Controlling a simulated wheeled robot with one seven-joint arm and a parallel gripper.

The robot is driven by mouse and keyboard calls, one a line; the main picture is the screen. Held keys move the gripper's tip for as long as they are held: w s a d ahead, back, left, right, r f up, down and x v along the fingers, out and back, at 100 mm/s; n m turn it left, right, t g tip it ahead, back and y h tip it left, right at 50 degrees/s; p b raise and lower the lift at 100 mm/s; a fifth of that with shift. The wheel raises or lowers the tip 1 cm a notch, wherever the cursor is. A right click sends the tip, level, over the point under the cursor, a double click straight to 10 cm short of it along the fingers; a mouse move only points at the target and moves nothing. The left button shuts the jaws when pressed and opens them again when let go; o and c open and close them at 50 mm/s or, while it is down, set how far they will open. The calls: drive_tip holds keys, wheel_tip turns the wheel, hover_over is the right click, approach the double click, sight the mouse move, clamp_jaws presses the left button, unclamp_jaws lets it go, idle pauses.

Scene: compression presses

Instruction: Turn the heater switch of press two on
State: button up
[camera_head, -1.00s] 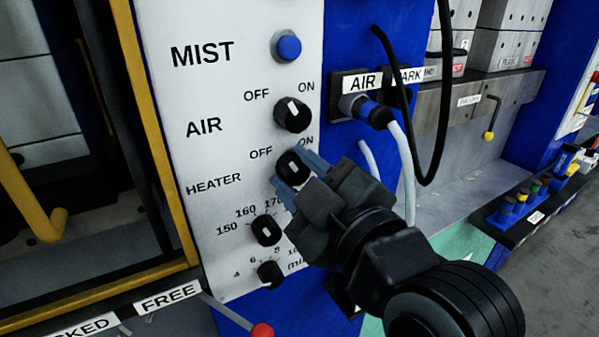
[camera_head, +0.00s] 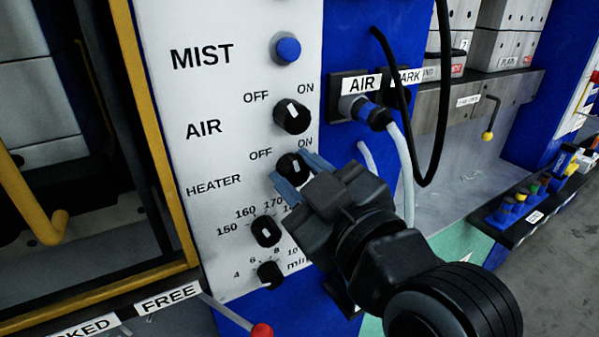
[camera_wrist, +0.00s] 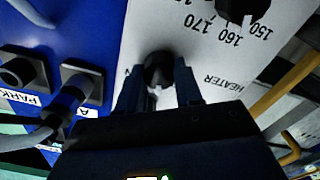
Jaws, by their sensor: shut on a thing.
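The heater switch (camera_head: 291,166) is a round black knob on a white panel, beside the HEATER label and under OFF and ON. A small pale mark shows on it, but its exact direction is hard to tell. My gripper (camera_head: 296,172) reaches in from the lower right, with one blue finger on each side of the knob, shut on it. In the wrist view the knob (camera_wrist: 159,69) sits between the fingertips of my gripper (camera_wrist: 158,84). The fingers partly hide the knob and its ON side.
The black AIR knob (camera_head: 291,116) and blue MIST button (camera_head: 287,48) are above. The temperature knob (camera_head: 266,231) and minutes knob (camera_head: 270,274) lie close below. A plugged air hose (camera_head: 407,170) hangs just right of my gripper. A red-tipped lever (camera_head: 261,330) is below.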

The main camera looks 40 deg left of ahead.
drive_tip(key=m+p, duration=0.1)
drive_tip(key=m, duration=0.3)
drive_tip(key=shift+r+m, duration=0.1)
drive_tip(key=shift+m, duration=0.2)
drive_tip(key=shift+w+m+p, duration=0.1)
drive_tip(key=shift+m+p, duration=1)
drive_tip(key=shift+m, duration=0.9)
drive_tip(key=o, duration=1)
drive_tip(key=shift+b+v, duration=1.2)
drive_tip(key=shift+v, duration=2.8)
drive_tip(key=shift+w+m, duration=0.1)
drive_tip(key=shift+m, duration=0.2)
